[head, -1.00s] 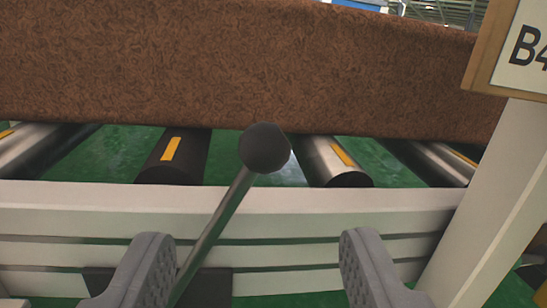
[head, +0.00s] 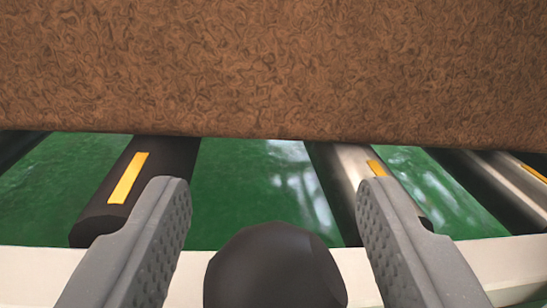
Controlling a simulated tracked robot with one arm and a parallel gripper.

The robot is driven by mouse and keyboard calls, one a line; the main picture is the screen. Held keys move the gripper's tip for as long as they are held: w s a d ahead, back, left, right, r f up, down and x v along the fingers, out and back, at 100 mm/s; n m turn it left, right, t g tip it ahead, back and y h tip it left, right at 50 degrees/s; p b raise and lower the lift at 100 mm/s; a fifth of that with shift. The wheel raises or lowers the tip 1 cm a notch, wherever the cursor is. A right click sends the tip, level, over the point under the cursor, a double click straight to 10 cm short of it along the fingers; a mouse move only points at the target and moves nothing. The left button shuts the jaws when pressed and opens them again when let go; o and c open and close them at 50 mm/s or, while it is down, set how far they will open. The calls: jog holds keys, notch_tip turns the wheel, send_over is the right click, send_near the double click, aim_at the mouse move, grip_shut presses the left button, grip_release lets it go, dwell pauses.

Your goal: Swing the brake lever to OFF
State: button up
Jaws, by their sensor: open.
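The brake lever's dark round knob (head: 274,268) is large at the bottom centre of the head view. Its rod is hidden below the knob or out of the picture. My gripper (head: 272,205) is open, with one grey finger on each side of the knob. Gaps show between the knob and both fingers, and the fingertips reach higher in the picture than the knob. No ON or OFF marking shows.
A brown patterned mattress (head: 270,70) fills the top, over rollers. A black roller (head: 150,175) and a steel roller (head: 350,180) carry yellow marks. A white rail (head: 190,275) crosses behind the knob. Green floor (head: 255,185) shows between the rollers.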

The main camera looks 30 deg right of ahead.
jog(key=shift+w+d, duration=0.25)
jog(key=shift+w, duration=0.3)
grip_shut()
jog(key=shift+r, duration=0.1)
